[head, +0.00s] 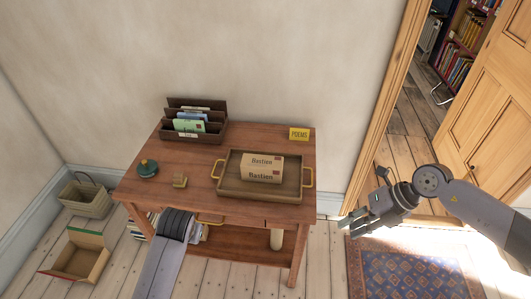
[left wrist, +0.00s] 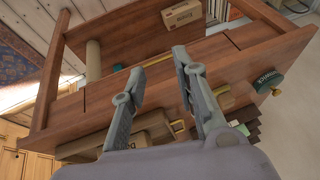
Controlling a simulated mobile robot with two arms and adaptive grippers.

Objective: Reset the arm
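My left arm comes in from the bottom of the head view to the front of the wooden table (head: 225,223). Its fingers are hidden there. In the left wrist view, the left gripper (left wrist: 160,75) has its two fingers apart, in front of the table's drawer front. A brass drawer handle (left wrist: 157,61) shows partly between them; I cannot tell whether they touch it. My right gripper (head: 349,227) hangs right of the table above the floor, its fingers apart and empty.
A tray (head: 230,186) holds a box (head: 262,168) labelled Bastien. A letter rack (head: 178,134), a teal jar (head: 147,169), a small brass object (head: 180,181) and a yellow card (head: 299,134) stand on the table. A basket (head: 85,202) and open box (head: 76,262) lie left.

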